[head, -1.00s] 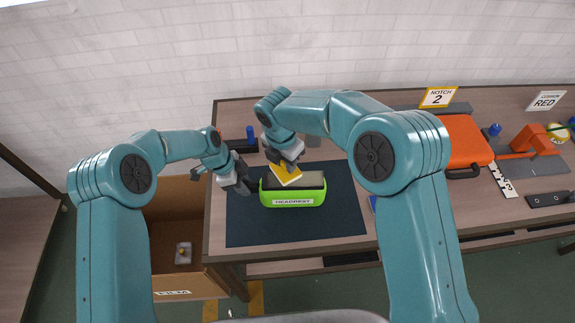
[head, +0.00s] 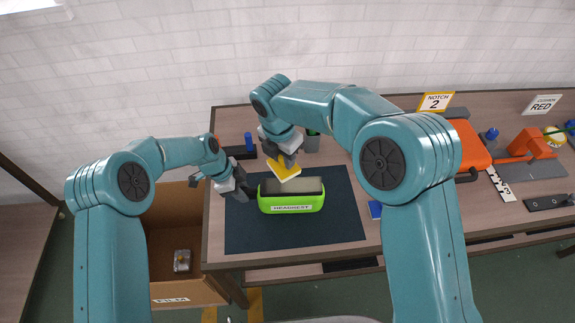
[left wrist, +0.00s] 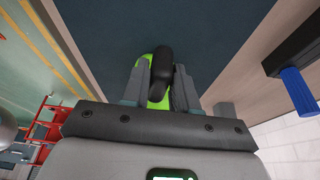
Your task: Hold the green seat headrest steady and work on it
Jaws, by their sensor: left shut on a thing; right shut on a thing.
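The green headrest (head: 291,208), labelled HEADREST, lies on the dark mat (head: 250,236) with its dark grey top face up. My left gripper (head: 246,190) is shut on the headrest's left end. In the left wrist view, my left gripper (left wrist: 160,82) has its fingers on both sides of the green headrest (left wrist: 142,74) and a dark rounded part of it. My right gripper (head: 286,158) is shut on a yellow block (head: 284,170) with a pale underside. The block is over the far edge of the headrest's top and looks slightly raised; contact is hard to tell.
A blue-handled tool (head: 248,142) stands at the back left, and a grey-green cup (head: 312,142) behind the mat. An orange case (head: 468,145) and an orange clamp-like device (head: 530,145) are on the right. A cardboard box (head: 165,225) is below left. The mat's front is clear.

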